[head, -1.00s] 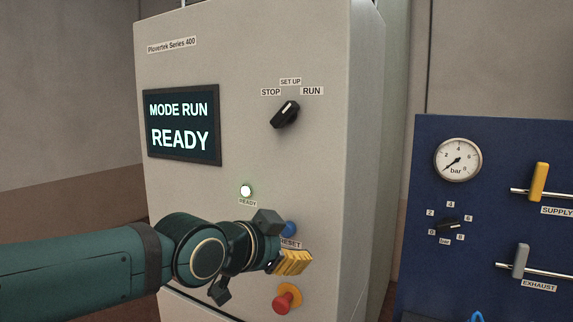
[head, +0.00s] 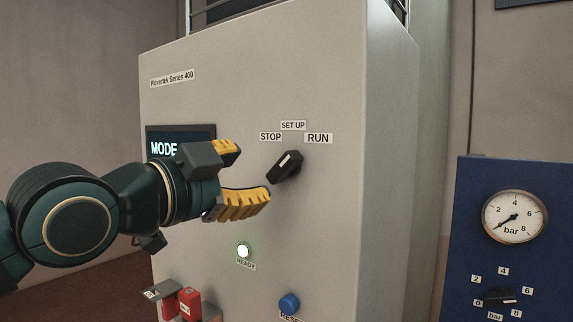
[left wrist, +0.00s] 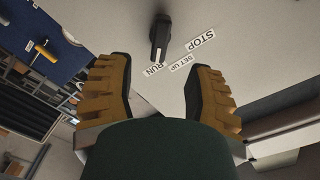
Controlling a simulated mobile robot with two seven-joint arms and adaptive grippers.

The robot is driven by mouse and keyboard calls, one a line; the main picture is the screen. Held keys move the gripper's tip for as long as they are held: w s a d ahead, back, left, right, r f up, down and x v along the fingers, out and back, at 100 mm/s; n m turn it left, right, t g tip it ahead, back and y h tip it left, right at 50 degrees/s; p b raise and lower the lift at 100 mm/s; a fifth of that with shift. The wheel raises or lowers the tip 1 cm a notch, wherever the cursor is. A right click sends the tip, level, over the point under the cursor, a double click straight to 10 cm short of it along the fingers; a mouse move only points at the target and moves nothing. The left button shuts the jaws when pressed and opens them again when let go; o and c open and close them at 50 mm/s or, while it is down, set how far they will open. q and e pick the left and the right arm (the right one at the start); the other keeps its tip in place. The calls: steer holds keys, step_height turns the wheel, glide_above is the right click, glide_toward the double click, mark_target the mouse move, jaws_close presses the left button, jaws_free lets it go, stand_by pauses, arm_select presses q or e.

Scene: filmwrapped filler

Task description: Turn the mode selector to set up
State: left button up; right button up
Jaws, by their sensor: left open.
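The mode selector (head: 286,166) is a black knob on the light grey cabinet front, its white mark slanting up to the right toward the RUN label (head: 318,138). The SET UP label (head: 293,125) is above it and the STOP label (head: 270,136) is at upper left. My left gripper (head: 255,172) is open, with yellow ridged fingers, just left of the knob and apart from it. In the left wrist view the knob (left wrist: 160,38) stands beyond the gap between the open fingers (left wrist: 162,92). My right gripper is not in view.
The display (head: 163,149) is mostly hidden by my left gripper; "MODE" shows. A lit READY lamp (head: 243,250), a blue RESET button (head: 289,303) and a red padlock-like part (head: 188,303) are below. A blue panel with a gauge (head: 514,216) stands at right.

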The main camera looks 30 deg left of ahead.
mark_target(278, 169)
arm_select(q)
steer(key=w, duration=0.6)
steer(key=w+p, duration=0.1)
steer(key=w, duration=0.2)
steer(key=shift+w+d, duration=0.3)
steer(key=shift+d, duration=0.1)
jaws_close()
